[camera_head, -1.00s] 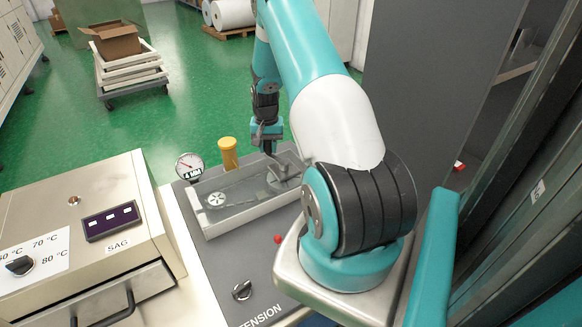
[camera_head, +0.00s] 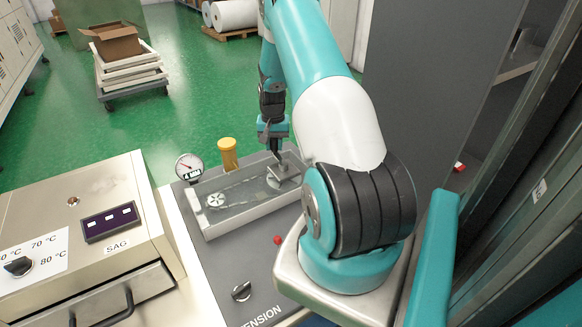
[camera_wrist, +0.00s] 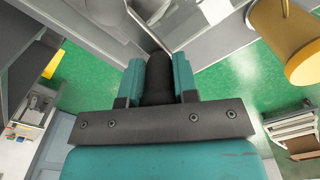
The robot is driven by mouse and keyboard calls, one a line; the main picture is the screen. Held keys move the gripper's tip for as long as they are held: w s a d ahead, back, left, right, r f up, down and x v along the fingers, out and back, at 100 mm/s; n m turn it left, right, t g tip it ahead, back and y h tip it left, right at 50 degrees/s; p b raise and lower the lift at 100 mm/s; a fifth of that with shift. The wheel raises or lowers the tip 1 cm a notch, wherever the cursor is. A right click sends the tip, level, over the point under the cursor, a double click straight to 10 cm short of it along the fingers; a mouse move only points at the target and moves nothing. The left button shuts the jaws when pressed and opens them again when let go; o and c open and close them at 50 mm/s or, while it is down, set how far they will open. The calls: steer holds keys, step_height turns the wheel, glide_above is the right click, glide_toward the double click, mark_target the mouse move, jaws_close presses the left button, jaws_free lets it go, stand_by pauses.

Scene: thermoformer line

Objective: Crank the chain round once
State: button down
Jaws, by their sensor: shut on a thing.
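The chain (camera_head: 245,192) runs inside a long grey tray (camera_head: 255,212), around a pale sprocket (camera_head: 216,200) at the left end and a larger wheel at the right end, partly hidden by a metal crank (camera_head: 284,173). My gripper (camera_head: 275,147) is above the tray's right end, at the crank. In the wrist view, my gripper (camera_wrist: 158,75) has its two teal fingers shut on a dark round crank handle (camera_wrist: 157,82). A metal rod beside the handle runs up out of the fingers. The lower end of the handle is hidden by my gripper.
A round gauge (camera_head: 189,167) and a yellow cylinder (camera_head: 228,154) stand behind the tray; the cylinder (camera_wrist: 285,35) is close by in the wrist view. A red button (camera_head: 277,240) and a black knob (camera_head: 242,291) are on the panel in front. A cabinet (camera_head: 85,225) stands left.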

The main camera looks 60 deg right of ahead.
steer(key=shift+s+f, duration=0.2)
steer(key=shift+s, duration=0.1)
steer(key=shift+s+d, duration=0.6)
steer(key=shift+s, duration=0.15)
steer(key=shift+s+d, duration=0.35)
steer(key=shift+s, duration=0.15)
steer(key=shift+s+d, duration=0.1)
steer(key=shift+s, duration=0.25)
